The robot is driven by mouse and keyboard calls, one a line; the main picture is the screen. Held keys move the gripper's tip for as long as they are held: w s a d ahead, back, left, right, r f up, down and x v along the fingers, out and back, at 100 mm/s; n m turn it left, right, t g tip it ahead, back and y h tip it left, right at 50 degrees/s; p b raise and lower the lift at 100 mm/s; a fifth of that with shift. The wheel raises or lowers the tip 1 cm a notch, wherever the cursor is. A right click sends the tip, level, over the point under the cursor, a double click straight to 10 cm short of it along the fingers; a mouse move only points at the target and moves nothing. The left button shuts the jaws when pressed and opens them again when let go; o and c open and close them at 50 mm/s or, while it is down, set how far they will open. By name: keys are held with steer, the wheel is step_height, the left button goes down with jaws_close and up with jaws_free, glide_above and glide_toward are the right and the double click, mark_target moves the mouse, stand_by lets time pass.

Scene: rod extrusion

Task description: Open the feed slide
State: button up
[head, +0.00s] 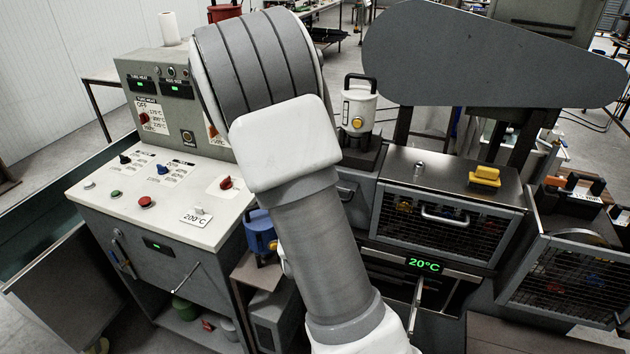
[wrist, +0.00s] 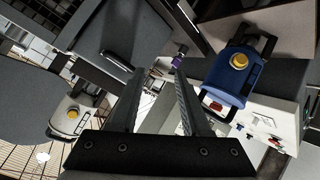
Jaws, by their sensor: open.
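No part in view is clearly marked as the feed slide. In the wrist view my gripper (wrist: 157,75) is open, its two dark fingers apart with nothing held between them. A small purple knob (wrist: 178,62) shows at the tip of the right finger; I cannot tell whether they touch. A grey panel with a dark bar handle (wrist: 117,61) lies left of the fingers. In the head view my arm hides the gripper and the middle of the machine. A grey front with a small handle (head: 346,193) shows just right of my arm.
A blue canister with a yellow button (head: 262,236) stands beside the control console (head: 165,190); it also shows in the wrist view (wrist: 240,62). A white canister (head: 358,108) stands behind my arm. A mesh-fronted cabinet (head: 445,215) and an open mesh door (head: 565,280) are at right.

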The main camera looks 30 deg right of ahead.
steer(key=s+d+f+n+t+h+b, duration=0.3)
steer(key=s+n+t, duration=0.4)
steer(key=n, duration=0.7)
steer(key=w+d+r+b, duration=0.1)
steer(key=w+d+b, duration=0.3)
steer(key=w, duration=0.4)
steer(key=w+d+r+t+b, duration=0.1)
steer(key=w+d+b, duration=0.3)
steer(key=w, duration=0.5)
steer(key=shift+d+r+y+b, duration=0.2)
steer(key=shift+y+b, duration=0.2)
steer(key=shift+b, duration=0.65)
jaws_close()
steer(key=shift+r, duration=0.1)
